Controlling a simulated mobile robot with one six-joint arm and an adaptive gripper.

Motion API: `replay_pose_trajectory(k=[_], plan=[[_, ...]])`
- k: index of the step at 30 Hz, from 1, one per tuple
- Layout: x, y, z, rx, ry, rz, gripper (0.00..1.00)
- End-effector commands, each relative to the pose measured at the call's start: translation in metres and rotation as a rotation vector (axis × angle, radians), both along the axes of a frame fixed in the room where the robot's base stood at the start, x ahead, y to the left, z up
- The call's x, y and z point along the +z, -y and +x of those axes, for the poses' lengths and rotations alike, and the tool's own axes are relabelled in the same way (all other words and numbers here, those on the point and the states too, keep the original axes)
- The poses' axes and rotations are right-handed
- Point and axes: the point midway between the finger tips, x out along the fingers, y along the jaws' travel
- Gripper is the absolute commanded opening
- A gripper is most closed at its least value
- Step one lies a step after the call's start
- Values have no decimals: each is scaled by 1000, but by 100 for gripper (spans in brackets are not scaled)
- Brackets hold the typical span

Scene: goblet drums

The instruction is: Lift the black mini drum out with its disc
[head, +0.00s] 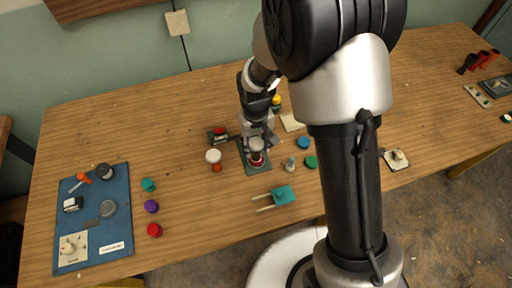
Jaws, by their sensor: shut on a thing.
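My gripper (258,138) is shut on a small goblet drum (257,147) near the middle of the table. The drum has a pale grey top and a darker body, and looks upright. I take it as the black mini drum, though its colour is hard to read at this size. A red ring (257,162) shows around its foot, over a dark green plate (258,170). The fingers partly cover the drum. I cannot tell whether its foot touches the plate, and no separate disc can be made out there.
A white-topped drum with an orange foot (214,157) stands close left; a grey-topped one (290,163) stands right. Blue (303,143) and green (311,162) discs lie nearby. A teal block with prongs (283,195) lies in front. A blue mat (118,236) with several items is at left.

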Motion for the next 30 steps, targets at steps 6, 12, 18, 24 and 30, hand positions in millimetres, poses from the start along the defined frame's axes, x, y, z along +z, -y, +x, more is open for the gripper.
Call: replay_pose_trajectory(k=[6,12,18,24,30], plan=[[16,0,0,0,1,0,26],[28,0,0,0,1,0,26],[40,0,0,0,1,0,26],[52,0,0,0,1,0,26],[64,0,0,0,1,0,26]])
